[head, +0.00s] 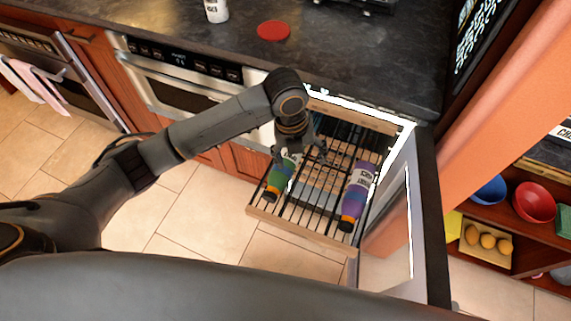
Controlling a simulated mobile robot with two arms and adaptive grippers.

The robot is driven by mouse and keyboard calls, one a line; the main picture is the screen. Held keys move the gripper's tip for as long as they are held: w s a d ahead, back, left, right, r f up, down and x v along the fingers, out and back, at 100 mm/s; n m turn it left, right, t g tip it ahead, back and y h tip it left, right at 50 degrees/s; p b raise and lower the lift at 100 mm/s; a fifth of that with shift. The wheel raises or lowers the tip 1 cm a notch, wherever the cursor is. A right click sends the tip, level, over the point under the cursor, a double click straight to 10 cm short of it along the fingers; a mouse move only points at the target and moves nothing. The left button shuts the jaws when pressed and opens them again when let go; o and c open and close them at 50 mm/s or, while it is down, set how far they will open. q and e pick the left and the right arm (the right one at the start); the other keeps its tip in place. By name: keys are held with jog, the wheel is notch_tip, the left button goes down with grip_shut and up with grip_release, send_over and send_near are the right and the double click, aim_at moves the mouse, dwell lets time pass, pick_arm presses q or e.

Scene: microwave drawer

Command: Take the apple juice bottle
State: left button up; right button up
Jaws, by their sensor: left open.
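A green bottle (278,178) with an orange end and a pale label lies in the pulled-out drawer (254,211), on its left side; the label is too small to read, so I cannot tell for sure that it is the apple juice. A purple bottle (357,190) with an orange end lies on the drawer's right side. My left gripper (303,152) is open above the far part of the drawer, pointing down, close to the green bottle's far end. It hides part of that end, and I cannot tell whether it touches. My right gripper is not in view.
The dark counter (330,50) overhangs the drawer's far side, with a red disc (273,30) and a white container (216,10) on it. A white-edged open panel (408,200) stands along the drawer's right. Shelves with bowls (534,202) are farther right.

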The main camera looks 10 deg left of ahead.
pick_arm(q)
jog(key=w+a+r+m+y, duration=0.2)
jog(key=w+a+r+m, duration=0.2)
jog(key=a+m, duration=0.1)
send_over(286, 160)
jog(key=f, duration=0.7)
jog(key=shift+s+a+f, duration=0.1)
jog(key=shift+s+f, duration=0.15)
jog(key=shift+f, duration=0.15)
jog(key=shift+w+f, duration=0.2)
jog(key=shift+f, duration=2.85)
jog(key=shift+c, duration=0.4)
jog(key=c, duration=1.6)
jog(key=shift+r, duration=0.15)
